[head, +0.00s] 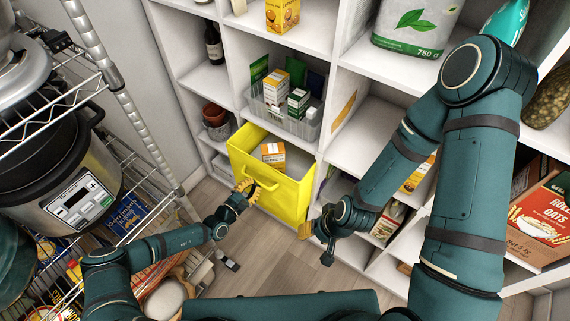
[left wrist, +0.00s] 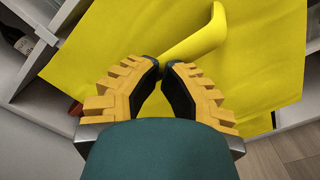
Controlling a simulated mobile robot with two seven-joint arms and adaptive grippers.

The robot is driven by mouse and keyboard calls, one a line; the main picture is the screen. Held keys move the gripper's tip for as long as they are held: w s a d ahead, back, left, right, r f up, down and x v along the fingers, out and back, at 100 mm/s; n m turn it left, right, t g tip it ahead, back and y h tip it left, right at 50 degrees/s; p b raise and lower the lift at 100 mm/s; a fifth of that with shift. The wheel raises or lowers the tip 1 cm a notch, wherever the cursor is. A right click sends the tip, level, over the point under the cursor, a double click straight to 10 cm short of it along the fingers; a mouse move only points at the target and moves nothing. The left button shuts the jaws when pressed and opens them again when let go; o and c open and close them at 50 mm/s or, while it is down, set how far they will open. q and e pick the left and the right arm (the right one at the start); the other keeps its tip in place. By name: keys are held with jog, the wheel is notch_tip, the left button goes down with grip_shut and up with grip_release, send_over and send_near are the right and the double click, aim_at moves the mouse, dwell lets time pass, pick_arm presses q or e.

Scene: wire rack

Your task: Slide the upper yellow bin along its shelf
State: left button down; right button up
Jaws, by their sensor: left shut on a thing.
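The yellow bin (head: 287,196) sits in a compartment of the white shelving in the head view, its front sticking out. An orange and white box (head: 273,153) is inside it. My left gripper (head: 251,190) is at the bin's front, shut on its yellow handle (left wrist: 200,40). In the left wrist view the fingertips (left wrist: 163,68) meet at the handle's lower end, and the bin's front fills most of the picture. My right gripper (head: 308,229) is beside the bin's right side, seen edge-on; its finger opening is unclear. I see only one yellow bin.
A clear bin of boxes (head: 285,112) stands on the shelf above. Brown pots (head: 215,116) stand left of the yellow bin. A wire rack (head: 125,95) with a cooker (head: 70,190) is at the left.

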aim_at(263, 175)
pick_arm(q)
jog(key=shift+b+x, duration=0.3)
jog(key=shift+x, duration=2.55)
jog(key=shift+b+x, duration=0.55)
jog(key=shift+x, duration=1.55)
jog(key=shift+s+a+r+p, duration=0.2)
jog(key=shift+s+a+p, duration=0.3)
jog(key=shift+s+p, duration=0.35)
jog(key=p+v, duration=0.3)
jog(key=v, duration=0.2)
jog(key=shift+a+f, duration=0.1)
jog(key=shift+f, duration=0.05)
jog(key=shift+s, duration=0.1)
jog(key=shift+s+a, duration=0.2)
jog(key=shift+a, duration=0.05)
jog(key=v, duration=0.7)
